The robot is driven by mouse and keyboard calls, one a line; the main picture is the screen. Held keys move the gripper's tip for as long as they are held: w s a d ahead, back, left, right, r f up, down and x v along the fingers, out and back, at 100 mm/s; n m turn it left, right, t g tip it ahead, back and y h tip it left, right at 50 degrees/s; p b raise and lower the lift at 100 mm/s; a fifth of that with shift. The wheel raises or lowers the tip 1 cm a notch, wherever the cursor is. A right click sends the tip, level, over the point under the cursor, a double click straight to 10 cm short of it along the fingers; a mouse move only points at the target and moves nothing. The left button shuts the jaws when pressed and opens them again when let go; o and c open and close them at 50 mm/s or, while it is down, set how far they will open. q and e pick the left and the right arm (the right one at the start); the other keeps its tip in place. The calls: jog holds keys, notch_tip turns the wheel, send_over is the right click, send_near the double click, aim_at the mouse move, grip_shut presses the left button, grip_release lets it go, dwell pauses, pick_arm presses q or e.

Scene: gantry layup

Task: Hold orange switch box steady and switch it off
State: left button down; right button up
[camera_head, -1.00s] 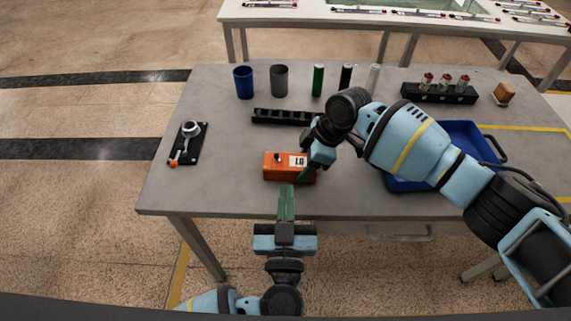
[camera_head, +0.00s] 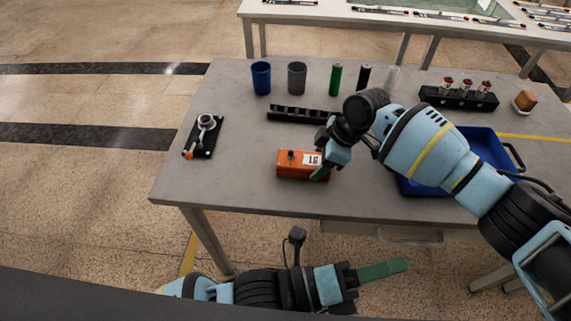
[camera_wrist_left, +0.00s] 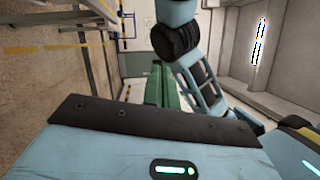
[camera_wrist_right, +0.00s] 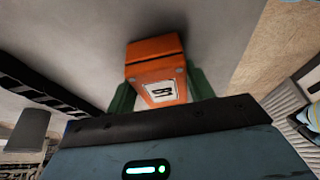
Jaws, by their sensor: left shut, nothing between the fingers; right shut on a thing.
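The orange switch box (camera_head: 290,166) lies on the grey table near its front edge, with a white label and a small dark switch (camera_head: 291,154) on top. Whether the switch is on or off is too small to tell. My right gripper (camera_head: 322,172) is shut on the box's right end. In the right wrist view its green fingers flank the orange box (camera_wrist_right: 152,52), label facing the camera. My left gripper (camera_head: 405,265) is shut and empty, in front of the table edge and apart from the box, its green fingers pointing right. They also show in the left wrist view (camera_wrist_left: 164,88).
A black slotted rack (camera_head: 300,115) lies behind the box. Blue (camera_head: 261,78) and grey (camera_head: 297,78) cups and several cylinders stand further back. A blue tray (camera_head: 472,140) is right, partly behind my right arm. A black plate with a ring fixture (camera_head: 205,136) is left.

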pick_arm(q)
jog(key=w+a+f+m+t+y, duration=0.3)
jog(key=w+a+f+m+y, duration=0.15)
jog(key=f+y, duration=0.2)
jog(key=w+a+t+y, duration=0.2)
jog(key=a+y, duration=0.3)
jog(key=a, duration=0.2)
jog(key=w+a+r+t+y, duration=0.1)
jog(key=w+a+t+y, duration=0.1)
jog(key=a+y, duration=0.3)
jog(key=w+a, duration=0.1)
jog(key=a, duration=0.1)
jog(key=shift+w+a+r+n+t, duration=0.3)
jog(key=shift+a+n+t, duration=0.05)
jog(key=shift+a+t, duration=0.05)
